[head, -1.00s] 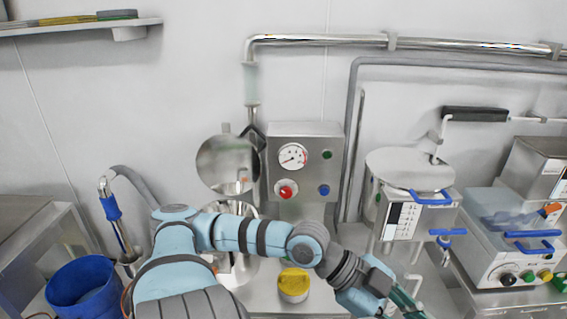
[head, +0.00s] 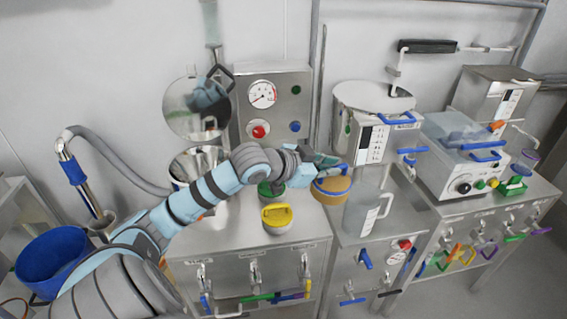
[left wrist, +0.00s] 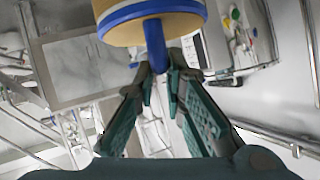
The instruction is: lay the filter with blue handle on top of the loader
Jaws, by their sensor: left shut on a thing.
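The filter with blue handle (head: 333,190) is a round tan disc with a blue rim. In the left wrist view the filter (left wrist: 150,28) fills the top, its blue handle between my fingers. My left gripper (head: 325,162) is shut on that handle; its fingertips show in the left wrist view (left wrist: 160,72). The filter is held near the right edge of the left cabinet, beside a clear jug. No machine is labelled loader; an open steel funnel (head: 193,163) stands left of the gripper, partly hidden by my arm. My right gripper is out of view.
A yellow-handled filter (head: 277,217) and a green-handled one (head: 268,189) stand on the left cabinet top (head: 225,239). The clear jug (head: 364,212) stands close to the held filter. A gauge panel (head: 273,106) and a lidded steel vessel (head: 374,98) are behind. A blue bucket (head: 52,262) is at lower left.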

